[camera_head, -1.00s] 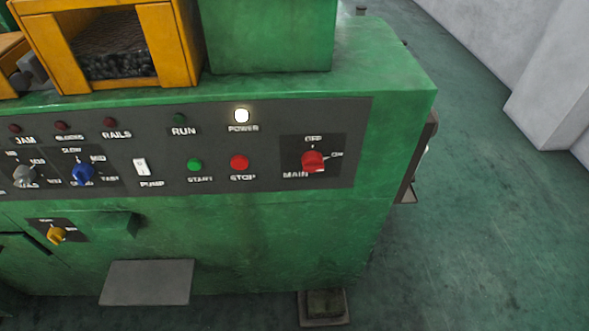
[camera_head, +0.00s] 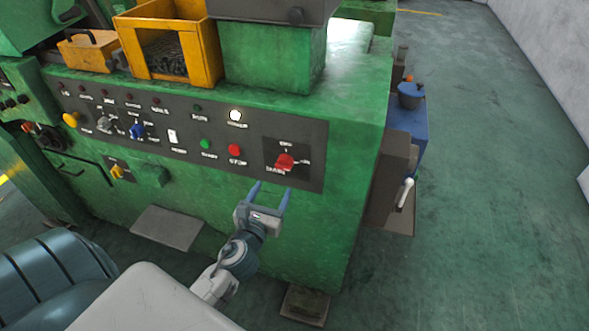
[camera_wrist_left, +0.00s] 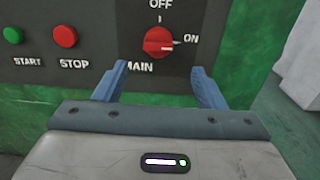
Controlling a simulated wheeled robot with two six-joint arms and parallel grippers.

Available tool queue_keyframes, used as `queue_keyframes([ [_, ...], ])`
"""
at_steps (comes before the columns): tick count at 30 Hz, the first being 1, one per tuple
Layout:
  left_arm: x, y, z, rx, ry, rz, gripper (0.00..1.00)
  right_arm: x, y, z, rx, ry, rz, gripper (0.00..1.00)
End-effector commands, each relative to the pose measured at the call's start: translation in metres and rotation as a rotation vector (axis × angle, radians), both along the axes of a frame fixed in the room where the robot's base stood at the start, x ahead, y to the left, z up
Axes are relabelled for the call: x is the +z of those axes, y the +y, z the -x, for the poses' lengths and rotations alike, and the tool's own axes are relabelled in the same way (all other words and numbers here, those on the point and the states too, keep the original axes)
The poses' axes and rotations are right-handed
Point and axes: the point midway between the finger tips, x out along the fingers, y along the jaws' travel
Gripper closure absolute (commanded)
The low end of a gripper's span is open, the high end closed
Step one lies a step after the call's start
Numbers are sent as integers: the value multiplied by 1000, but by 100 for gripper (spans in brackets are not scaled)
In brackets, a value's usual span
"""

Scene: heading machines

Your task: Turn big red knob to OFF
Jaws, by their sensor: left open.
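The big red MAIN knob (camera_head: 285,162) is at the right end of the dark control panel on the green machine. In the left wrist view the knob (camera_wrist_left: 158,41) has its white mark towards ON at the right; OFF is printed above it. My left gripper (camera_head: 271,190) is open and empty, just below and in front of the knob. In the left wrist view its blue fingers (camera_wrist_left: 160,78) stand to either side below the knob, apart from it. My right gripper does not show.
The red STOP button (camera_head: 234,149) and green START button (camera_head: 206,144) sit left of the knob. The POWER lamp (camera_head: 235,115) glows white. A brown box with a lever (camera_head: 404,193) is on the machine's right side. Open floor lies at the right.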

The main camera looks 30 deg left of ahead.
Motion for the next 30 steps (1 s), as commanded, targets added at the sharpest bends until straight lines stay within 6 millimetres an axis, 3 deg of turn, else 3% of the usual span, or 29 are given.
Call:
queue_keyframes([
  [5, 3, 7, -30, 0, -1, 2, 36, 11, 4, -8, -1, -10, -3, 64],
  [15, 1, 20, -85, 0, 0, 6, 36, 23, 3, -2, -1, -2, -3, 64],
  [21, -1, 23, -97, 0, 1, 6, 36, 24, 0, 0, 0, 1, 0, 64],
  [29, -1, 23, -98, 0, 1, 8, 36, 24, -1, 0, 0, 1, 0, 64],
  [30, -1, 23, -98, 0, 1, 8, 44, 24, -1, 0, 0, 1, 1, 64],
])
